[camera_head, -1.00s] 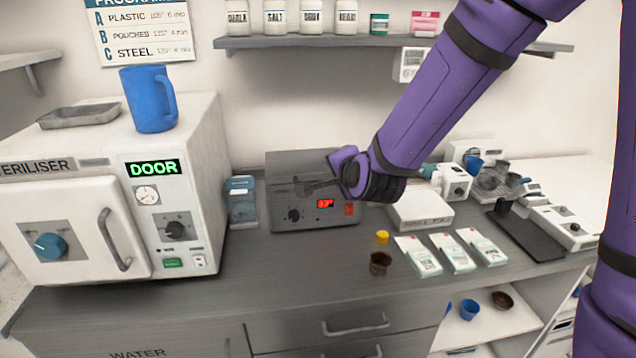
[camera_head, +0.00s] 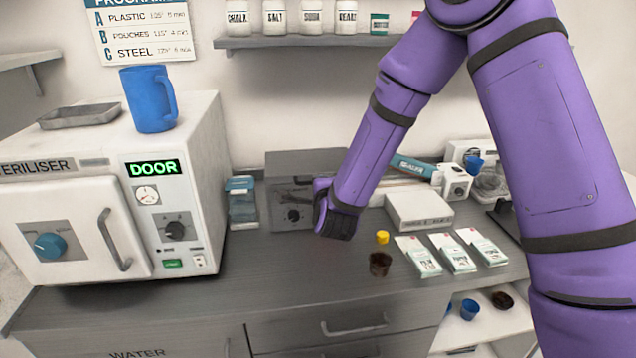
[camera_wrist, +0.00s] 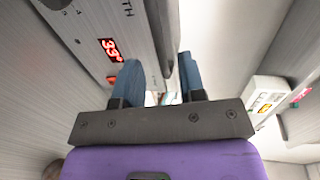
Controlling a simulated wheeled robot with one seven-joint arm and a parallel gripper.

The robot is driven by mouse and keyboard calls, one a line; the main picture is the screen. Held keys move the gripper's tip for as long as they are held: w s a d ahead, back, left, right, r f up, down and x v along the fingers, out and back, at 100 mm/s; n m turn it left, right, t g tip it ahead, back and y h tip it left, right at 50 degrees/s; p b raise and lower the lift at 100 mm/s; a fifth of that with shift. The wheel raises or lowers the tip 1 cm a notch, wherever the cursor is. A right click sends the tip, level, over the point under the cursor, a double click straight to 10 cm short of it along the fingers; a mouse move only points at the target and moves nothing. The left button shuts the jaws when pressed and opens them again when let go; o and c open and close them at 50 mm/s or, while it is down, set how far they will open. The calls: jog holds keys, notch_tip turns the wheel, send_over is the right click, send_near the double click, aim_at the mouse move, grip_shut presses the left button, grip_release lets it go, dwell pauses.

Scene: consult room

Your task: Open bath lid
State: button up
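The bath (camera_head: 292,217) is a grey metal box with a dial on its front, on the counter right of the steriliser. Its grey lid (camera_head: 300,160) looks closed. My gripper (camera_head: 322,205) is at the bath's front right in the head view, where my wrist hides the red display and the fingers. In the wrist view the bath's front panel (camera_wrist: 88,25) shows the red display. My two blue fingers (camera_wrist: 160,75) stand apart, with a dark edge of the bath beyond the gap. I see nothing clearly gripped; contact is unclear.
The white steriliser (camera_head: 150,200) stands left, with a blue mug (camera_head: 148,98) on top. A brown cup (camera_head: 380,264), a yellow cap (camera_head: 382,237), several packets (camera_head: 452,253) and a white box (camera_head: 418,211) lie right. A shelf (camera_head: 300,42) hangs above. The counter before the bath is clear.

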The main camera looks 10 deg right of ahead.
jog(key=shift+x, duration=2.55)
grip_shut()
